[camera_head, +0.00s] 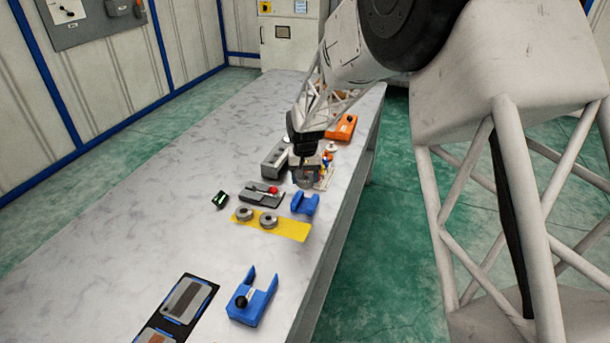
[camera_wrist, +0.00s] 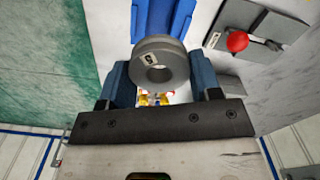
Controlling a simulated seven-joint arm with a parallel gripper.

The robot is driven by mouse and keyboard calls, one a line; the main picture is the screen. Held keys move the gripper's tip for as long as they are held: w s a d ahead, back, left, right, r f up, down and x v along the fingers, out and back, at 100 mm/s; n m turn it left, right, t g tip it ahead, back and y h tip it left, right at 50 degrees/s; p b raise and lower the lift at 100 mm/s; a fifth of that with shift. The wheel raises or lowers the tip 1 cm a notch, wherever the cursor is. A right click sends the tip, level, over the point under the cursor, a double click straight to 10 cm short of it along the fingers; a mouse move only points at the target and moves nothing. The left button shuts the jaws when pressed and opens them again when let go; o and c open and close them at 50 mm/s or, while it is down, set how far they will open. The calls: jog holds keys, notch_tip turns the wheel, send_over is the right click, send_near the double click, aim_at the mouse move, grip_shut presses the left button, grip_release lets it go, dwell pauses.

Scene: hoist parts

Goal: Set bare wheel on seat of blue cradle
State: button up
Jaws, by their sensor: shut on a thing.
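A bare grey wheel (camera_wrist: 160,61) with a centre hole and a small label is held between the blue-grey fingers of my gripper (camera_wrist: 161,82) in the wrist view. My gripper (camera_head: 306,166) also shows in the head view, pointing down, with the grey wheel (camera_head: 305,181) under it. A blue cradle (camera_head: 305,203) stands just in front of the wheel, empty as far as I can see. In the wrist view the blue cradle (camera_wrist: 163,18) lies beyond the wheel, partly hidden by it. A second blue cradle (camera_head: 248,308) with a black knob stands nearer the front edge.
A grey block with a red knob (camera_head: 261,194), a small green part (camera_head: 220,199) and an orange part (camera_head: 343,127) are close by. A dark tray (camera_head: 211,296) lies at the front. The table's left side is clear.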

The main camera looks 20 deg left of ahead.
jog(key=shift+f, duration=3.1)
jog(key=shift+s+f, duration=0.1)
jog(key=shift+f, duration=0.5)
